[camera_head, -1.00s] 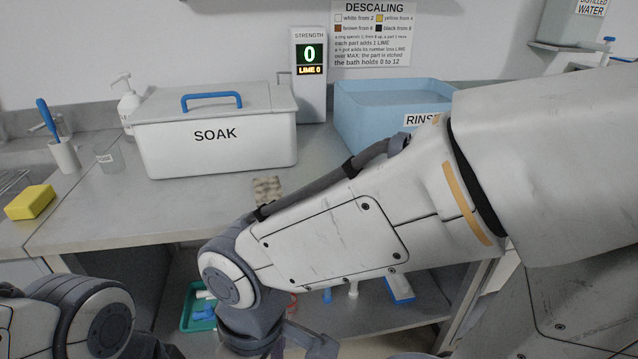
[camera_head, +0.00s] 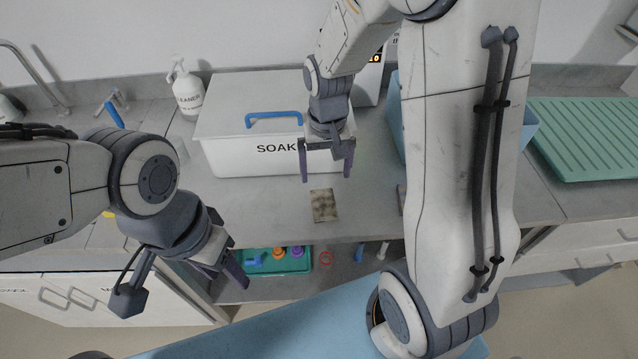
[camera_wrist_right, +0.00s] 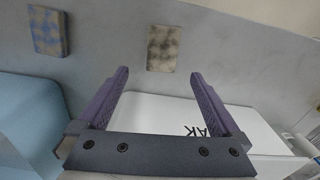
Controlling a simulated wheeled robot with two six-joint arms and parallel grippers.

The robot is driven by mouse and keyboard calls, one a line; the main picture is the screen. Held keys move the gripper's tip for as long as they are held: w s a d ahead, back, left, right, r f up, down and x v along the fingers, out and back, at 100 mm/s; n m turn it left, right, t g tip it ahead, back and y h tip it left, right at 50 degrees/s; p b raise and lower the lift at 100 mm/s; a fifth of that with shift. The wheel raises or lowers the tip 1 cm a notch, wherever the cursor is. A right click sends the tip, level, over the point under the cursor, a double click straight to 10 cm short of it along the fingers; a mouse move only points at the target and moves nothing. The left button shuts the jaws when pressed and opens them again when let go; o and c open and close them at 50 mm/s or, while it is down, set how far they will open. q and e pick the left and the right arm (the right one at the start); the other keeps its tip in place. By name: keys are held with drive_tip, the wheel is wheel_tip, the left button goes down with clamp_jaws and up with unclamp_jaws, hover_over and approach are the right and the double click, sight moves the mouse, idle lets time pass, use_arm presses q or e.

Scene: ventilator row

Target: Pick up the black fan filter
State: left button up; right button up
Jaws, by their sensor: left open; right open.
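A flat tan pad with dark blotches (camera_head: 325,205) lies on the grey counter in front of the SOAK box; it also shows in the right wrist view (camera_wrist_right: 163,48). I cannot tell for sure that it is the black fan filter. A second flat pad, bluish and blotched (camera_wrist_right: 48,30), lies apart from it in the right wrist view; my right arm mostly hides it in the head view. My right gripper (camera_head: 326,177) is open and empty, near the tan pad, its fingers pointing towards the counter. My left gripper (camera_head: 228,272) is open and empty, near the counter's front edge.
The white SOAK box (camera_head: 225,145) with a blue handle stands behind the tan pad. A blue bin (camera_head: 396,125) is partly hidden by my right arm. A green ribbed tray (camera_head: 590,140) is at the right. A green tray (camera_head: 285,268) with small parts sits on the lower shelf.

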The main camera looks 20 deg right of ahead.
hover_over(323, 200)
drive_tip(key=f, duration=0.4)
drive_tip(key=shift+d+f, duration=0.35)
drive_tip(key=shift+a+f+p, duration=0.15)
drive_tip(key=shift+f+p, duration=0.1)
drive_tip(key=shift+f, duration=1.1)
drive_tip(key=shift+a+f+p, duration=0.15)
drive_tip(key=shift+f+p, duration=0.05)
drive_tip(key=shift+f, duration=1.15)
drive_tip(key=c, duration=1.3)
drive_tip(key=shift+r, duration=0.1)
